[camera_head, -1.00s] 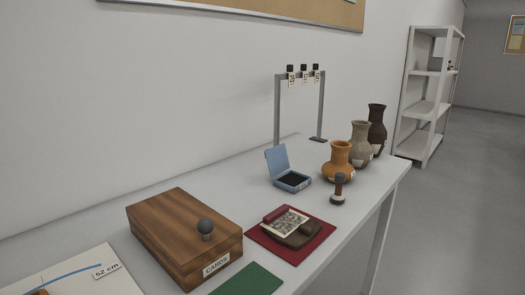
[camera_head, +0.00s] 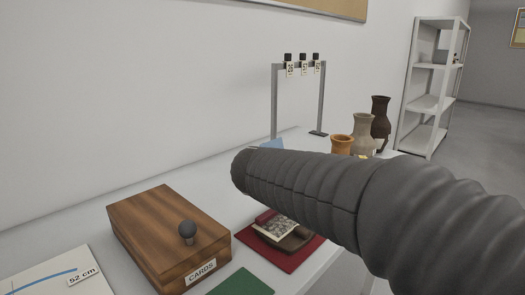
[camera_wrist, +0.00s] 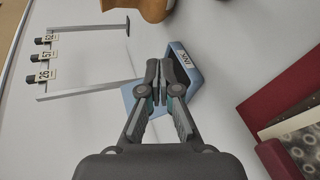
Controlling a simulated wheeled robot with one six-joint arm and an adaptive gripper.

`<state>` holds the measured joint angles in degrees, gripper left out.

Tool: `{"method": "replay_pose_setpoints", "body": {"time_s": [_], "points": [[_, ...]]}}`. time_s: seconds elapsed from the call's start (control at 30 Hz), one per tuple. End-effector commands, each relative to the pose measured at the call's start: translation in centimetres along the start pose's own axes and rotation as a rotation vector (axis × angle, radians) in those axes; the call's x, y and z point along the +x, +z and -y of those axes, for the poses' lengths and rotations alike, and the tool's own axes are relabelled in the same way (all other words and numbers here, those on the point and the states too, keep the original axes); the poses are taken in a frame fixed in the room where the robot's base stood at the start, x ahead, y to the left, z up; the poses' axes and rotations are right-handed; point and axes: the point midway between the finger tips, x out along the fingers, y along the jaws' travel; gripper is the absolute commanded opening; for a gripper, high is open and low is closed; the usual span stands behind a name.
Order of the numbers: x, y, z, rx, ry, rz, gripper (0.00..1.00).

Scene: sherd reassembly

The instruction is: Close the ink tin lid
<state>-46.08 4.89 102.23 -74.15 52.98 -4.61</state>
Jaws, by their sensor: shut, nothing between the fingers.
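The blue ink tin shows in the wrist view (camera_wrist: 196,80), with its INK label toward the upper right. Part of its lid (camera_wrist: 128,95) sticks out left of my fingers. In the head view my arm hides the tin, and only the top of the raised blue lid (camera_head: 272,145) shows above it. My gripper (camera_wrist: 165,72) is shut and empty, its fingertips overlapping the tin in the wrist view. I cannot tell whether they touch the lid. The gripper itself is hidden in the head view.
A wooden CARDS box (camera_head: 168,236) stands at the left front. A stamped piece lies on a red mat (camera_head: 290,258) near the tin. Several vases, one of them orange (camera_head: 342,145), stand to the right. A metal frame with tags (camera_head: 321,95) stands behind.

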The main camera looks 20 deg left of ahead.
Motion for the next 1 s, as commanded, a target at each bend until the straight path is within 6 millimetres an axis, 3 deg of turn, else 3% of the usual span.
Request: {"method": "replay_pose_setpoints", "body": {"time_s": [0.03, 0.1, 0.2, 0.3, 0.43, 0.57, 1.0], "points": [[-0.3, -3.6, -0.8, -0.064, 0.045, -0.038, 0.0], [-0.8, -7.6, -1.4, -0.137, 0.11, -0.082, 0.0], [-1.6, -12.0, -1.9, -0.214, 0.182, -0.132, 0.0], [-2.2, -14.8, -1.9, -0.262, 0.228, -0.164, 0.0], [-2.3, -16.3, -2.1, -0.285, 0.253, -0.18, 0.0], [-1.1, -16.6, -2.4, -0.288, 0.254, -0.179, 0.0], [5.5, -17.9, -3.9, -0.287, 0.252, -0.179, 0.0]]}}
